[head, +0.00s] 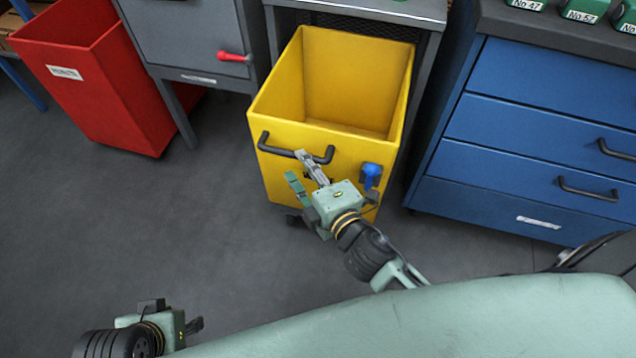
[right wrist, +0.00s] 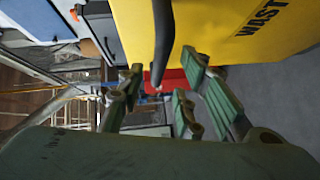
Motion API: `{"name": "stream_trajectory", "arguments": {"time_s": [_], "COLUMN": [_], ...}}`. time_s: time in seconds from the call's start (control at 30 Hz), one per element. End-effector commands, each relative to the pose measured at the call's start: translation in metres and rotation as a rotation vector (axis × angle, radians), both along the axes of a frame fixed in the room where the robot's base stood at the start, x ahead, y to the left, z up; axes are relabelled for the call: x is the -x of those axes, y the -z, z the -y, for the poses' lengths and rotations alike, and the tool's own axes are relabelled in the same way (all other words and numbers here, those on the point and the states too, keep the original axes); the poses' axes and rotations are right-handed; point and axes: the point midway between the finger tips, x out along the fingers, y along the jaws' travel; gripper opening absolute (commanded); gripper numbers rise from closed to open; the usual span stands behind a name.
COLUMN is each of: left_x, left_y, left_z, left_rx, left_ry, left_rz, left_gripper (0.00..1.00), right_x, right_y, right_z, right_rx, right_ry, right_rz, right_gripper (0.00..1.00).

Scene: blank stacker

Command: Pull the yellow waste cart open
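The yellow waste cart (head: 330,60) stands under a grey bench frame, jutting out in front of it with its empty inside visible. A black bar handle (head: 280,150) is on its front, with a blue latch-like part (head: 371,173) to the right. My right gripper (head: 303,170) is at the handle's right half. In the right wrist view, the handle (right wrist: 163,35) runs between the spread fingers (right wrist: 160,85), with gaps on both sides. My left gripper (head: 195,325) is at the bottom left, away from the cart, its fingers mostly hidden.
A red bin (head: 90,85) and a grey cabinet (head: 190,45) with a red handle stand left of the cart. A blue drawer unit (head: 540,130) stands close on its right. The grey floor (head: 130,220) in front and to the left is clear.

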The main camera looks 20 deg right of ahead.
Motion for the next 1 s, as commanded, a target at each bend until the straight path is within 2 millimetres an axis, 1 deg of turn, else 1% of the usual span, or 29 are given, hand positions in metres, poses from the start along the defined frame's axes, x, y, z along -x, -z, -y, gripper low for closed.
{"name": "stream_trajectory", "arguments": {"time_s": [0.03,0.2,0.3,0.4,0.6,1.0], "left_x": [0.0,0.0,0.0,0.0,0.0,0.0], "left_y": [0.0,0.0,0.0,0.0,0.0,0.0], "left_z": [0.0,0.0,0.0,0.0,0.0,0.0], "left_rx": [0.0,0.0,0.0,0.0,0.0,0.0], "left_ry": [0.0,0.0,0.0,0.0,0.0,0.0], "left_rz": [0.0,0.0,0.0,0.0,0.0,0.0], "left_gripper": [0.4,0.4,0.4,0.4,0.4,0.4], "right_x": [0.012,0.042,0.056,0.064,0.071,0.071], "right_y": [0.0,-0.005,-0.007,-0.009,-0.011,-0.01], "right_z": [0.002,0.008,0.011,0.013,0.014,0.014], "right_rx": [0.0,-0.003,-0.002,-0.002,-0.001,-0.001], "right_ry": [0.001,0.0,0.001,0.0,-0.001,-0.001], "right_rz": [-0.004,-0.003,-0.003,-0.001,0.001,0.001], "right_gripper": [0.33,0.33,0.33,0.33,0.33,0.33]}}
